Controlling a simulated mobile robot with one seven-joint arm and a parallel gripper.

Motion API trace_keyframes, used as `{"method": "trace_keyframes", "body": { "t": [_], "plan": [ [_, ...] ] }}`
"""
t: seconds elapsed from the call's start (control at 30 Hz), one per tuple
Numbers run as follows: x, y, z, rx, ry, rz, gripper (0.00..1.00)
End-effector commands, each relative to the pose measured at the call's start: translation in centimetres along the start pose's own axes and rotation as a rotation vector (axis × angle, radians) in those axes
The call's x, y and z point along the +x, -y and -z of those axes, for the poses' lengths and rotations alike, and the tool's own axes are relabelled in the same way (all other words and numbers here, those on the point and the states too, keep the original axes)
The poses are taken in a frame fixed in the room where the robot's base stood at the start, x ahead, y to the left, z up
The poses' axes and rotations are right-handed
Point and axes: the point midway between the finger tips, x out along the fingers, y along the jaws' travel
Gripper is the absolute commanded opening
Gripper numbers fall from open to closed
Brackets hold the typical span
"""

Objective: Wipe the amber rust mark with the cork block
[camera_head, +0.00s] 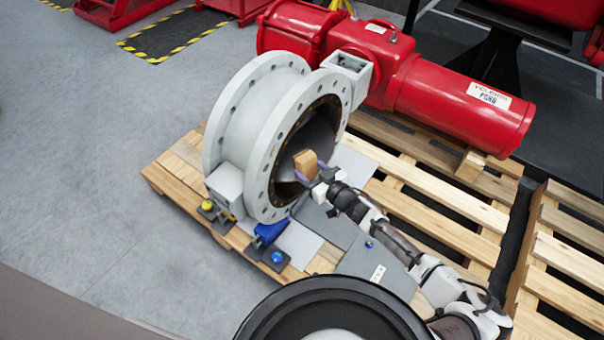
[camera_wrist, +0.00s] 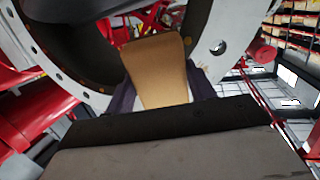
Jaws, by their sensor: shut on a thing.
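The cork block (camera_head: 306,163) is a tan block held between the dark fingers of my gripper (camera_head: 308,176), just in front of the open mouth of the grey valve body (camera_head: 270,120). In the wrist view the cork block (camera_wrist: 158,68) stands up between the fingers of my gripper (camera_wrist: 158,98), with the valve's bolt-holed flange and dark inner ring behind it. I cannot tell whether the block touches the valve. I cannot make out an amber rust mark for certain in either view; the block and gripper may cover part of the surface.
A red actuator (camera_head: 440,90) extends right from the valve's top. The valve stands on a wooden pallet (camera_head: 455,195). Small blue and yellow items (camera_head: 268,234) lie by the flange's foot on grey sheets. Grey floor (camera_head: 90,170) is clear to the left.

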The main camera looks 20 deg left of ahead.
Motion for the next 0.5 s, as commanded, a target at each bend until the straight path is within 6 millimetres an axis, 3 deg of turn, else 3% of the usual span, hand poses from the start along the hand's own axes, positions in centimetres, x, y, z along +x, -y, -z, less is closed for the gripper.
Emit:
{"method": "trace_keyframes", "body": {
  "t": [0.2, 0.37, 0.5],
  "plan": [
    [-2.0, 3.8, 2.0, -0.020, -0.123, 0.201, 0.36],
    [-2.6, 4.9, 2.4, -0.021, -0.155, 0.260, 0.36],
    [-1.9, 5.3, 2.5, -0.020, -0.159, 0.268, 0.36]
  ]
}}
